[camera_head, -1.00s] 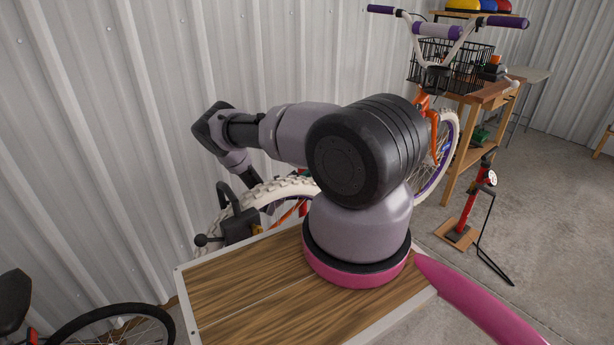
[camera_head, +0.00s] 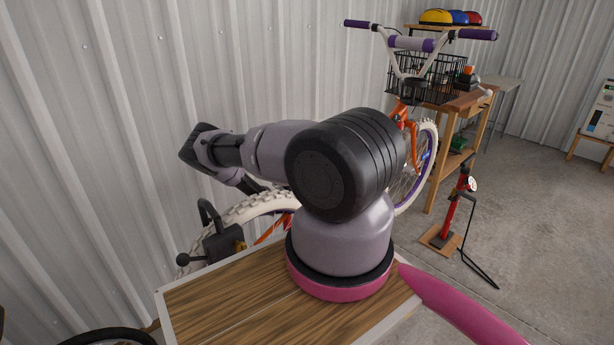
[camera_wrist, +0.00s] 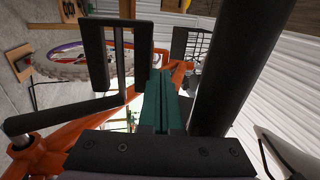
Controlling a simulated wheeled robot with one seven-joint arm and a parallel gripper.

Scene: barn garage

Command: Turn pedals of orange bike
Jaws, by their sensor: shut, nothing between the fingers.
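The orange bike (camera_head: 410,133) stands beyond my arm in the head view, with white handlebars, purple grips and a front basket. Its rear wheel (camera_head: 250,208) is partly covered by my arm, and its pedals are hidden there. In the wrist view, a black pedal (camera_wrist: 97,60) shows at upper left, with a dark crank arm (camera_wrist: 65,115) running left from it beside the orange frame (camera_wrist: 85,128). My gripper (camera_wrist: 163,78) has its green fingers shut and empty, just right of the pedal. I cannot tell whether they touch it. My gripper is hidden in the head view.
A ribbed metal wall (camera_head: 90,150) runs close along the left. A wooden workbench (camera_head: 465,103) stands behind the bike. A red floor pump (camera_head: 452,212) stands to its right. The concrete floor at right is largely clear. Another bike's tire (camera_head: 100,337) shows at lower left.

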